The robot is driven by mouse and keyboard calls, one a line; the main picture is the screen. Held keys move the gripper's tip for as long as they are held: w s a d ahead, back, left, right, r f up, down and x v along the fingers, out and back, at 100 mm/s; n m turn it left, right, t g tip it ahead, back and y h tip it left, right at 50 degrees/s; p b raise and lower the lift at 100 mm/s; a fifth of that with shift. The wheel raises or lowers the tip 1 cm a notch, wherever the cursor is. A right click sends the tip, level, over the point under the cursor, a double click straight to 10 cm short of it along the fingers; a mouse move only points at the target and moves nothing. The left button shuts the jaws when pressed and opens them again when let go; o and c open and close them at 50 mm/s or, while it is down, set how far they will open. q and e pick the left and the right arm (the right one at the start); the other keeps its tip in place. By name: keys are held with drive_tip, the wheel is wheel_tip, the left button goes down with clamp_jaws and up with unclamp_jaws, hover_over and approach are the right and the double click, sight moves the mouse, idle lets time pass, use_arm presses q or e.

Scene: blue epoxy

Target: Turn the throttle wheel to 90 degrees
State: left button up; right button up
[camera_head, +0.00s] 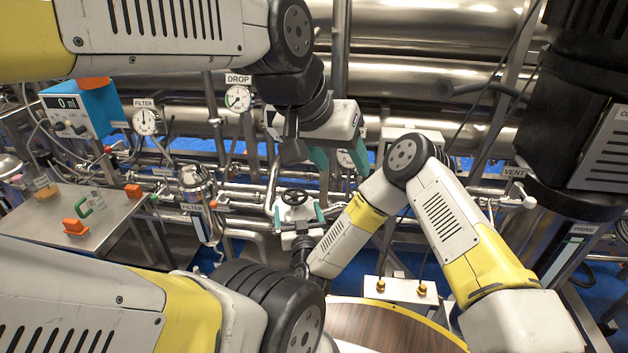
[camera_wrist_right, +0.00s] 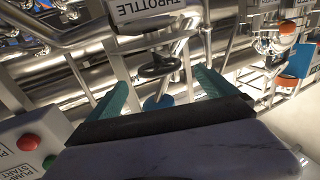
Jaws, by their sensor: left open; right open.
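The throttle wheel (camera_head: 294,197) is a small black handwheel on the pipework, in the middle of the head view. In the right wrist view the wheel (camera_wrist_right: 158,65) shows below a THROTTLE label (camera_wrist_right: 148,8). My right gripper (camera_head: 298,210) is open, its teal fingers apart on either side of the wheel in the picture. In the wrist view the wheel lies between and beyond the fingertips (camera_wrist_right: 163,85), and I see no contact. My left gripper (camera_head: 339,161) is open and empty, up and to the right of the wheel. The wheel's angle is hard to read.
Gauges labelled DROP (camera_head: 237,98) and FILTER (camera_head: 145,121) stand to the left, with a blue meter box (camera_head: 80,110). A steel table (camera_head: 95,235) carries orange and green parts. Pipes crowd around the wheel. A round wooden top (camera_head: 375,327) lies in front.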

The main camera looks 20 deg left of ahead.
sight(295, 196)
drive_tip(key=x, duration=0.7)
drive_tip(key=shift+s, duration=0.1)
drive_tip(key=c, duration=1.4)
drive_tip(key=shift+d+n+y, duration=0.1)
drive_tip(key=shift+n+y, duration=0.2)
drive_tip(key=shift+y, duration=0.1)
drive_tip(key=n+g+y, duration=0.1)
drive_tip(key=g+y, duration=0.1)
drive_tip(key=n+g+y, duration=0.1)
drive_tip(key=n+g, duration=0.1)
drive_tip(key=n+g+y, duration=0.2)
drive_tip(key=shift+w+d+y, duration=0.2)
drive_tip(key=shift+w+y, duration=0.1)
drive_tip(key=n+g+y, duration=0.1)
drive_tip(key=n+g, duration=0.1)
drive_tip(key=g, duration=0.1)
drive_tip(key=n+g+y, duration=0.1)
drive_tip(key=n+g, duration=0.1)
drive_tip(key=g, duration=0.1)
drive_tip(key=shift+w, duration=0.15)
drive_tip(key=shift+n+g, duration=1.1)
drive_tip(key=shift+g, duration=0.9)
